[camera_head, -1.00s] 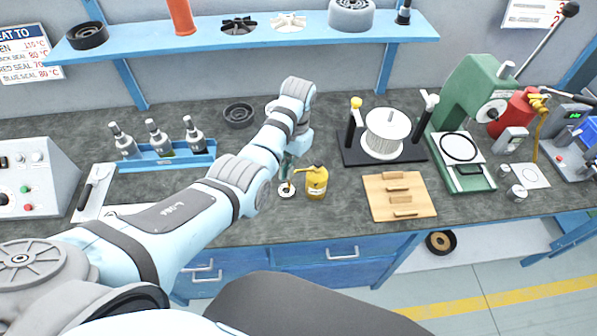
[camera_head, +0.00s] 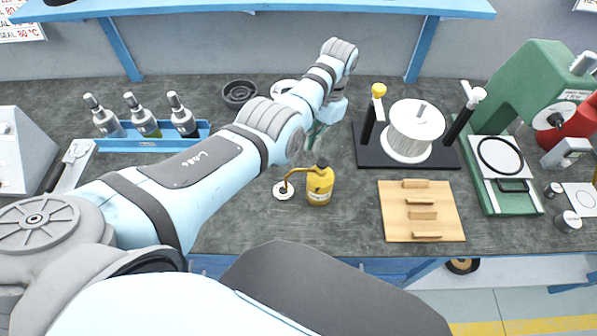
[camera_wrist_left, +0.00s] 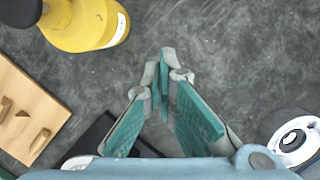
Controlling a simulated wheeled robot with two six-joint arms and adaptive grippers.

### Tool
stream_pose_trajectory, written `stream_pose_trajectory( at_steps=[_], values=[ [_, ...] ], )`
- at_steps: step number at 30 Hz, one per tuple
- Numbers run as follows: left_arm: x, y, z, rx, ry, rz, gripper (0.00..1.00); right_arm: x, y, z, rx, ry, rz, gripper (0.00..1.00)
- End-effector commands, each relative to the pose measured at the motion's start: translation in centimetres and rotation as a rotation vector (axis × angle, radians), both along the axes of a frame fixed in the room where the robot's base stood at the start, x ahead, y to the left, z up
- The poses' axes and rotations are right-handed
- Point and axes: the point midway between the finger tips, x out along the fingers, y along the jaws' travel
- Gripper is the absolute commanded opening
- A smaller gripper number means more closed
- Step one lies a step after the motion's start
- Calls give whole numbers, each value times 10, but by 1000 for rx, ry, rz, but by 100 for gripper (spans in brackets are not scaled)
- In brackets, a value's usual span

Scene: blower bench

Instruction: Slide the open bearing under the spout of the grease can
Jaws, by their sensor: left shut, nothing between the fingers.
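The yellow grease can (camera_head: 320,187) stands on the bench, its thin spout bending out to the left. The open bearing (camera_head: 284,191), a small pale ring with a dark centre, lies flat at the spout's tip and appears to be under it. My left gripper (camera_head: 314,138) is behind the can, apart from it and the bearing. In the left wrist view the gripper (camera_wrist_left: 166,60) is shut with nothing between its fingers, and part of the can (camera_wrist_left: 90,25) shows at top left. The bearing is not seen there. My right gripper is not in view.
A wooden board (camera_head: 393,222) with several small blocks lies right of the can. Behind it stands a white reel (camera_head: 415,125) on a black base. A blue rack (camera_head: 140,143) of bottles is at left. A dark ring part (camera_head: 239,93) lies at the back.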

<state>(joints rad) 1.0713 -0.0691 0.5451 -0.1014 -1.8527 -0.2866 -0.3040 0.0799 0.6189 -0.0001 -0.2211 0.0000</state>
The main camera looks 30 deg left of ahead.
Motion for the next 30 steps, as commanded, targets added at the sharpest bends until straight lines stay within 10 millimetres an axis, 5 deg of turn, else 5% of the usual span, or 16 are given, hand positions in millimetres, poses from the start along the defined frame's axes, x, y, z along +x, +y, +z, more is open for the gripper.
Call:
stream_pose_trajectory(
  at_steps=[11, 18, 30],
  values=[
    [-20, 8, -80, 1, 3, 2, 0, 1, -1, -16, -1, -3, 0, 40],
    [-52, 19, -75, 1, 5, 6, 0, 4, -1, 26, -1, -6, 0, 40],
    [-59, 22, -79, 0, 1, 4, 0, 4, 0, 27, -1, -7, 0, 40]
  ],
)
